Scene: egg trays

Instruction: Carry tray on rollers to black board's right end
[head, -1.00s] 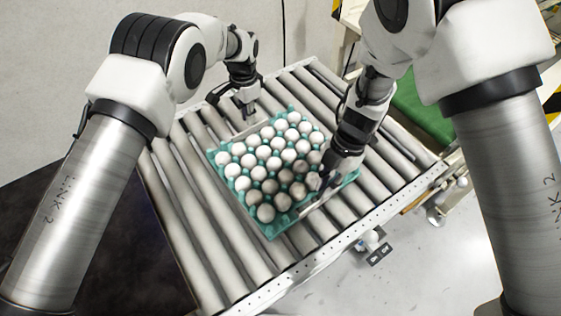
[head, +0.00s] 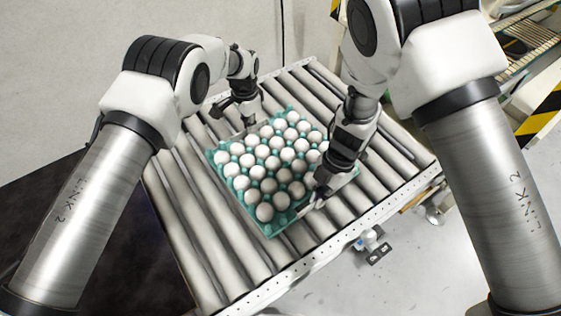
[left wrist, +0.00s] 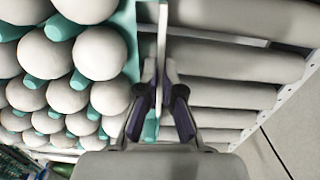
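The teal egg tray (head: 274,230), full of white eggs in rows, lies on the grey rollers. My left gripper (head: 249,120) is at its far-left edge. In the left wrist view its two fingers (left wrist: 160,88) sit on either side of the tray's thin upright edge (left wrist: 162,30), close against it, with eggs to the left. My right gripper (head: 318,194) reaches down at the tray's right edge; its fingertips are partly hidden, so its grip is unclear. The black board (head: 105,235) is at the lower left, partly behind my left arm.
The roller conveyor (head: 215,240) has bare rollers on both sides of the tray, and a metal side rail (head: 300,272) runs along its near right. A pale wall stands behind. A shelf (head: 530,40) and a yellow-black striped edge (head: 540,115) are at the right.

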